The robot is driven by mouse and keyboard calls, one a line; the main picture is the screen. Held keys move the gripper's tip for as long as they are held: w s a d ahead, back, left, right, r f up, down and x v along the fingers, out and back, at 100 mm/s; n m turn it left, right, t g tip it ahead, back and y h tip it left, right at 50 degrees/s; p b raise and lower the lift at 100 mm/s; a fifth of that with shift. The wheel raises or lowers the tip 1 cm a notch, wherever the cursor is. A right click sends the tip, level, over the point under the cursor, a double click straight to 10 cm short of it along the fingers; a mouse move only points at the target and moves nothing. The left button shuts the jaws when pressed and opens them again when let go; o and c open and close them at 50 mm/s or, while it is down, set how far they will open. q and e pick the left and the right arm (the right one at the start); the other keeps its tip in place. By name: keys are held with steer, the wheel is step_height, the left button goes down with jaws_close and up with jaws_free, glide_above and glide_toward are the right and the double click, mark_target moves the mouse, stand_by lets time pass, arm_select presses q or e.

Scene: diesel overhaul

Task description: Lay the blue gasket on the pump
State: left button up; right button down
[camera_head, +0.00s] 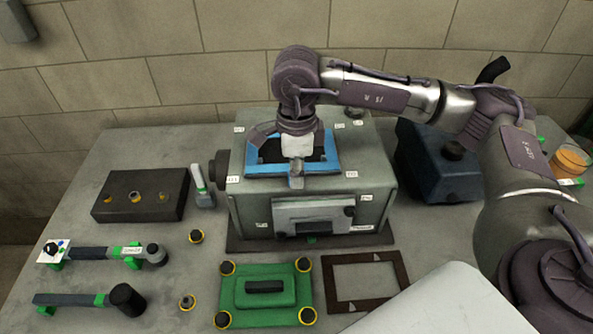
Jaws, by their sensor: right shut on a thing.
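The blue gasket (264,169) is a thin rectangular frame at the top of the grey-green pump (242,205), around a dark opening. My right gripper (296,180) points down over the gasket's front edge and is shut on the gasket. I cannot tell whether the gasket touches the pump's top or hovers just above it. The gripper and wrist hide part of the gasket and the opening. My left gripper is not in view.
A green cover (265,306) with yellow-ringed corners and a brown frame gasket (398,268) lie in front of the pump. A dark block (140,207) and two tools (90,253) lie left. A blue box (437,180) stands right. Bare table shows at the left.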

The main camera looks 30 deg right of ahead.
steer(key=c, duration=1)
jaws_free()
step_height(320, 180, up, 12)
steer(key=shift+f, duration=0.1)
